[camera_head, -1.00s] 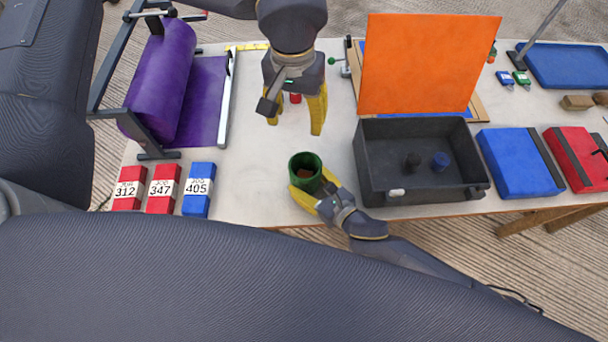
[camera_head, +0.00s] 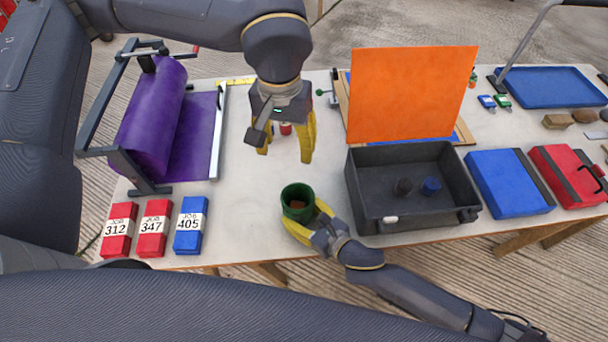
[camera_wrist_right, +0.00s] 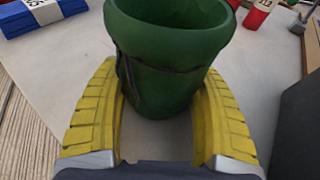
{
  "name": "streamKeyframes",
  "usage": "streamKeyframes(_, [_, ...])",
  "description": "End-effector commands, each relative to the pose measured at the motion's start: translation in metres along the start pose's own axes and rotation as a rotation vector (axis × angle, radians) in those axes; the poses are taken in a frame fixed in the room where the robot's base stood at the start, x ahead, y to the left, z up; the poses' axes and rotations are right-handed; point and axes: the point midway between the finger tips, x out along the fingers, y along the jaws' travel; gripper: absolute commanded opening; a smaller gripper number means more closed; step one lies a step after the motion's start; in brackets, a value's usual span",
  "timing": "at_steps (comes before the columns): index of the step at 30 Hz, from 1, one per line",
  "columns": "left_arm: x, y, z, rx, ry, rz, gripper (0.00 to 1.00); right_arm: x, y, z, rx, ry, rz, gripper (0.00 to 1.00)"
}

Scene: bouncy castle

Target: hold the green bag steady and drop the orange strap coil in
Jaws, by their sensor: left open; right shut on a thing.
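The green bag (camera_head: 288,208), an open-topped round pouch, stands upright near the table's front edge. It also shows large in the right wrist view (camera_wrist_right: 160,75). My right gripper (camera_head: 305,216) is shut on it, with one yellow finger on each side. No orange strap coil shows clearly elsewhere. My left gripper (camera_head: 284,155) is open, pointing down above the table, beyond the bag, with nothing seen between its fingers.
A black crate (camera_head: 410,214) stands close right of the bag, with an upright orange panel (camera_head: 410,95) behind it. Job-numbered red and blue blocks (camera_head: 188,228) lie at the front left. A purple roll (camera_head: 150,115) is at the left. A small red item (camera_head: 285,128) is behind my left gripper.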

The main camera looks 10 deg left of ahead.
Motion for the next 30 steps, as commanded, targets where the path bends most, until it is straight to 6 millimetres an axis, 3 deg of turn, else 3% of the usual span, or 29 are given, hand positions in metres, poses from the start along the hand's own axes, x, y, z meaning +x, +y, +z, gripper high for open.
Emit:
streamKeyframes(3, [0.0,0.0,0.0,0.0,0.0,0.0,0.59,0.0,0.0,0.0,0.0,0.0,0.0,0.5])
streamKeyframes(4, [0.0,0.0,0.0,0.0,0.0,0.0,0.59,0.0,0.0,0.0,0.0,0.0,0.0,0.7])
streamKeyframes(10, [0.0,0.0,0.0,0.0,0.0,0.0,0.59,0.0,0.0,0.0,0.0,0.0,0.0,0.93])
streamKeyframes(22, [0.0,0.0,0.0,0.0,0.0,0.0,0.59,-0.005,0.0,0.0,0.0,0.0,0.0,0.94])
streamKeyframes(30, [0.0,0.0,0.0,0.0,0.0,0.0,0.59,-0.045,0.0,-0.001,-0.001,0.002,0.0,0.94])
